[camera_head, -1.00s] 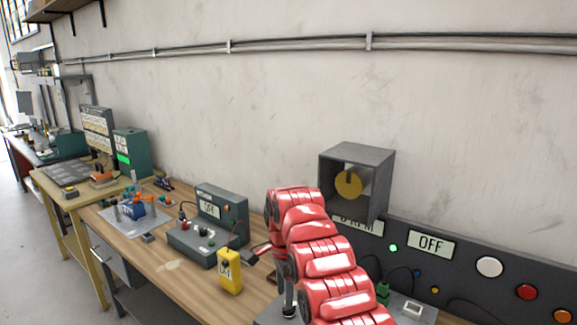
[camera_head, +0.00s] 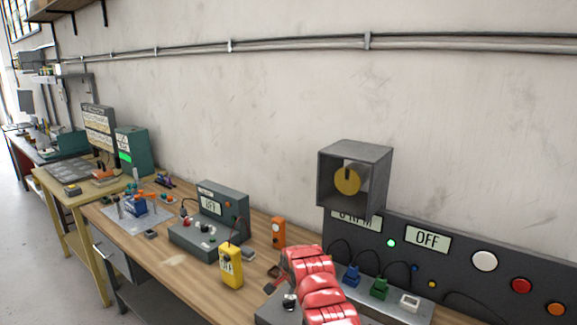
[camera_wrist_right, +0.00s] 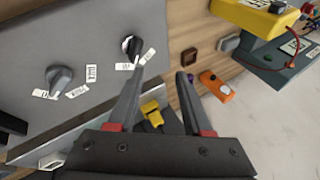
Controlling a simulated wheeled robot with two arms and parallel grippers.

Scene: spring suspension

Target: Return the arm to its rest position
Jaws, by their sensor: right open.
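My right arm (camera_head: 315,285) is red and comes up from the bottom of the head view. A small yellow part (camera_wrist_right: 152,113) shows farther back between the fingers. My left gripper is not in view.
A yellow meter (camera_head: 231,267), an orange device (camera_head: 278,232) and a green-grey power unit (camera_head: 208,228) stand left of the arm. Blue (camera_head: 351,276) and green (camera_head: 379,287) connectors stand to its right. A dark control panel (camera_head: 455,260) and grey box (camera_head: 355,150) are behind.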

